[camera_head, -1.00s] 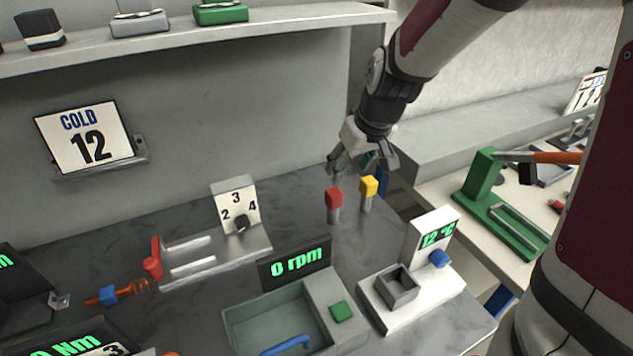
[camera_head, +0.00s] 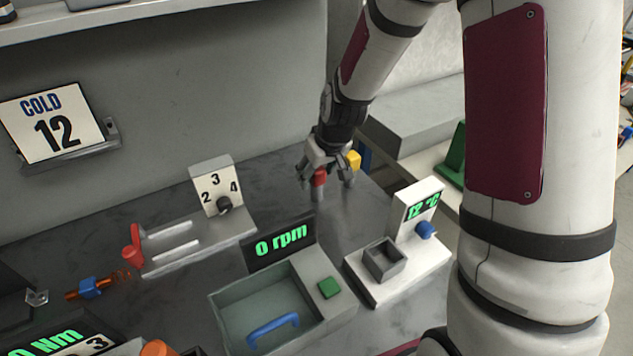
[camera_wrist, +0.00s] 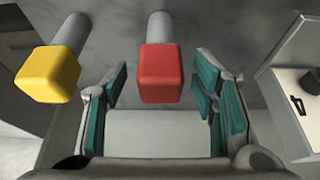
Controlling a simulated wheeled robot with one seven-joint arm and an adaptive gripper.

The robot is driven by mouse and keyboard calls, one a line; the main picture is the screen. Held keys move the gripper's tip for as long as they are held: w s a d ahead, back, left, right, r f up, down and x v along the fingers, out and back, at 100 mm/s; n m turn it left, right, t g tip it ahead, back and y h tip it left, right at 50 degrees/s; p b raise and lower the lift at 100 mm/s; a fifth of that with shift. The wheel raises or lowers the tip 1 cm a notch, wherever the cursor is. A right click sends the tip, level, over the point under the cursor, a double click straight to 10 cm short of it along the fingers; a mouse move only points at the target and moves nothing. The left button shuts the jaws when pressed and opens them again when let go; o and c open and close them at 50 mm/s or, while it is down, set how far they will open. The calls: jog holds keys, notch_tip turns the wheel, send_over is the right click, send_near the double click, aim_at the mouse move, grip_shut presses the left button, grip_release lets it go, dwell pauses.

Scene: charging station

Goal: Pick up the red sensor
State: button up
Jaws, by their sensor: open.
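The red sensor (camera_head: 318,178) is a red block on a short grey post, standing upright at the back right of the dark counter. In the wrist view the red sensor (camera_wrist: 161,74) lies between the two teal-padded fingers, apart from both. My gripper (camera_head: 325,177) is open around the sensor's top in the head view, its fingers partly covering it; it also shows in the wrist view (camera_wrist: 160,98). A yellow sensor (camera_head: 354,160) of the same shape stands just right of the red one; in the wrist view it (camera_wrist: 48,75) is at the left, outside the fingers.
A white device reading 12 °C (camera_head: 388,290) stands in front and to the right. A basin (camera_head: 228,303) with a 0 rpm display is at front centre. A numbered slotted stand (camera_head: 240,229) is at the left. The grey wall rises behind.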

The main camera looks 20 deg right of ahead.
jog(key=shift+c, duration=0.3)
jog(key=c, duration=1.2)
